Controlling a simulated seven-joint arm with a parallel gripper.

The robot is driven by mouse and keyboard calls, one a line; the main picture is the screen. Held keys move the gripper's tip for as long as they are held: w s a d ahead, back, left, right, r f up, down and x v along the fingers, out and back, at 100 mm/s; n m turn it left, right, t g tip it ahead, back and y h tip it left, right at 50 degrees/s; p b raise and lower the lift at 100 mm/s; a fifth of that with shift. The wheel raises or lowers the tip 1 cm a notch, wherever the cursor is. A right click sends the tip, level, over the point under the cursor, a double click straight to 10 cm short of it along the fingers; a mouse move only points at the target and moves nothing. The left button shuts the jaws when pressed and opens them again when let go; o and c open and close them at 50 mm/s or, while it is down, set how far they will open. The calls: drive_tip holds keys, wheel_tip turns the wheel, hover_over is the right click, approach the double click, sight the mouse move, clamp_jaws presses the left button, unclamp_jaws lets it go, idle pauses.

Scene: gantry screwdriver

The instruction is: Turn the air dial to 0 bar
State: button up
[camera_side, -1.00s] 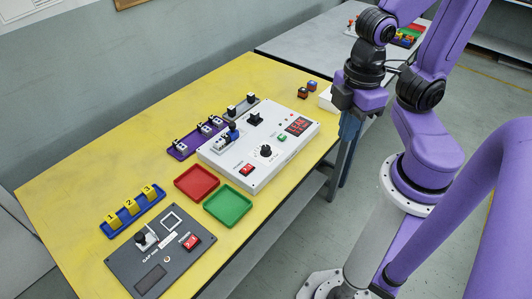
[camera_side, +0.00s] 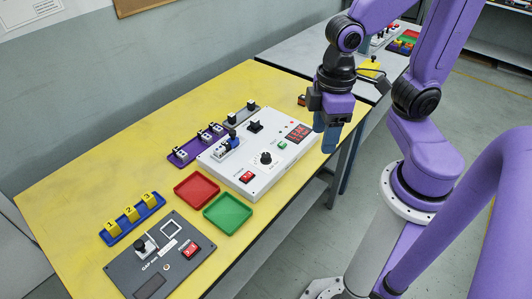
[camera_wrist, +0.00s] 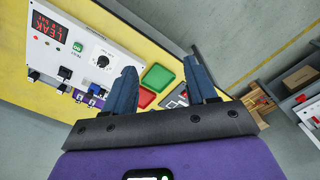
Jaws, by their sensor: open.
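The air dial is a black round knob (camera_side: 266,158) on the sloped white panel box (camera_side: 245,180), with scale marks beside it. It also shows in the wrist view (camera_wrist: 102,61), up and left of my fingers; its exact setting is too small to read. My gripper (camera_side: 327,135) is open and empty, with its blue fingers pointing down near the right end of the box. In the wrist view, my gripper's two fingers (camera_wrist: 160,62) are spread wide, with trays showing between them. No finger touches the dial. A red-lit display (camera_wrist: 48,30) on the box reads LEAK in its top line.
A red power switch (camera_side: 246,176), a green button (camera_side: 282,145) and a black star-shaped knob (camera_side: 255,127) share the box. Red (camera_side: 196,189) and green (camera_side: 228,213) trays, a dark grey panel (camera_side: 150,262) and a blue number rack (camera_side: 132,218) stand on the yellow table.

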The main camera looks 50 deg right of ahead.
drive_tip(key=w+d+f+m, duration=0.1)
drive_tip(key=w+f+m, duration=0.2)
drive_tip(key=w+m, duration=0.7)
drive_tip(key=m, duration=0.5)
approach(266, 155)
wheel_tip(266, 155, down, 9)
drive_tip(key=shift+w+f, duration=0.1)
drive_tip(key=shift+c, duration=0.3)
drive_tip(key=c, duration=1)
